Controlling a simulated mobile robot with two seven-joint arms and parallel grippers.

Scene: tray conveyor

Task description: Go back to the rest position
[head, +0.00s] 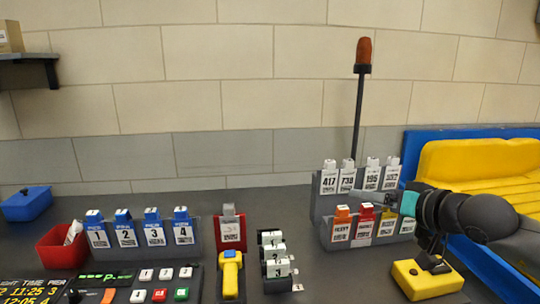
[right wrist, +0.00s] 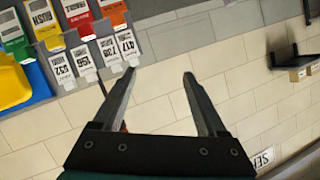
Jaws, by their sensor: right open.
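My right gripper (right wrist: 160,73) is open, with two dark fingers spread apart and nothing between them in the right wrist view. In the head view my right arm comes in from the right edge. There the right gripper (head: 378,196) points left in front of the grey tag rack (head: 320,208), partly covering some of its tags. I cannot tell whether it touches the rack. The rack also shows at the upper left of the right wrist view (right wrist: 102,72), beside the fingers. My left gripper is not in view.
Blue numbered tags (head: 124,233) stand on a rack at left, near a red bin (head: 62,247) and a button panel (head: 135,284). A yellow scanner (head: 230,275) stands in the middle. A yellow block (head: 428,281) and a blue-edged yellow tray (head: 480,165) are near my right arm.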

